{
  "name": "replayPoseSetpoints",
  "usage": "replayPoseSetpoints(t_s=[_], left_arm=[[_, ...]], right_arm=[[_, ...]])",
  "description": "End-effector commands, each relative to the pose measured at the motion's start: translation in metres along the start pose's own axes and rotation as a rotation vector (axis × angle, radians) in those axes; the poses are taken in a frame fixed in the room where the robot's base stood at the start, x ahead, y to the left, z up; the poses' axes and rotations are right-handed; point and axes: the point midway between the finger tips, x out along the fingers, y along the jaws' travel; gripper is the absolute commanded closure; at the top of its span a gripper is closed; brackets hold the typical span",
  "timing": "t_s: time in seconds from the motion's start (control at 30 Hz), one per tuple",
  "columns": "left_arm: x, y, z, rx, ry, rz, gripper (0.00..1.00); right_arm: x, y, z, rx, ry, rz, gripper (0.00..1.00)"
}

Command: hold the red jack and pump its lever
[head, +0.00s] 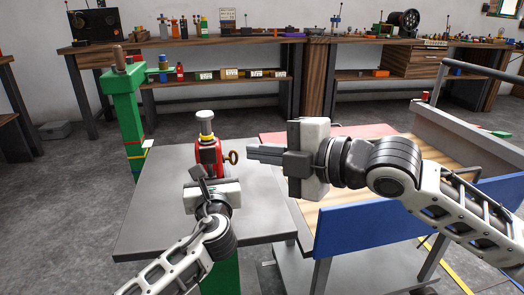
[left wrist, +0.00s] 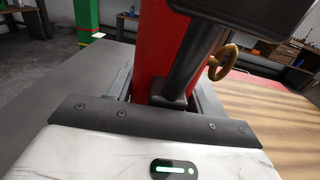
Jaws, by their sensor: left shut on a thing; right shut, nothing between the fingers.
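The red jack (head: 208,151) stands upright on the grey table, with a silver ram and cap (head: 206,124) on top and a brass ring-shaped knob (head: 233,157) on its right side. My left gripper (head: 208,176) is shut on the jack's lower body from the near side. In the left wrist view the red body (left wrist: 152,45) fills the space beyond the palm, and a dark slanted cylinder (left wrist: 192,60) stands in front of it. My right gripper (head: 250,152) is shut and empty, pointing left, just right of the brass knob and apart from it. I cannot make out the full lever.
The grey table top (head: 150,215) is clear left of the jack. A green post (head: 127,115) stands behind it at the left. A wooden-topped cart with a blue side panel (head: 370,220) is at the right. A long bench (head: 270,42) with many small items lines the back wall.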

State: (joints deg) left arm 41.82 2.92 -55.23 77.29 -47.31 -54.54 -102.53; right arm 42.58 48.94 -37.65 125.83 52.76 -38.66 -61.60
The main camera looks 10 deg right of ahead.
Motion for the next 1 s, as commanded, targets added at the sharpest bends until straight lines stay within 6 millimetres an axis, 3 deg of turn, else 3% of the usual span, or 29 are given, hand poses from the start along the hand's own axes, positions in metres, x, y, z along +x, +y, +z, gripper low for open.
replayPoseSetpoints(t_s=[0.07, 0.1, 0.17, 0.57, 1.0], left_arm=[[0.0, 0.0, -0.001, 0.001, 0.001, 0.0, 1.0], [0.0, 0.0, -0.001, 0.001, 0.001, 0.0, 0.38], [0.0, 0.0, -0.001, 0.001, 0.001, 0.0, 0.24], [-0.009, 0.0, -0.001, 0.0, 0.001, -0.001, 0.24], [-0.095, 0.0, -0.001, -0.001, 0.002, -0.002, 0.24]], right_arm=[[0.0, 0.0, 0.0, 0.0, 0.0, 0.0, 1.0], [0.0, 0.0, 0.0, 0.0, 0.0, 0.0, 1.0], [0.0, 0.0, 0.0, 0.0, 0.0, 0.0, 1.0], [0.0, 0.0, 0.0, 0.0, 0.0, 0.0, 1.0], [0.0, 0.0, 0.0, 0.0, 0.0, 0.0, 1.0]])
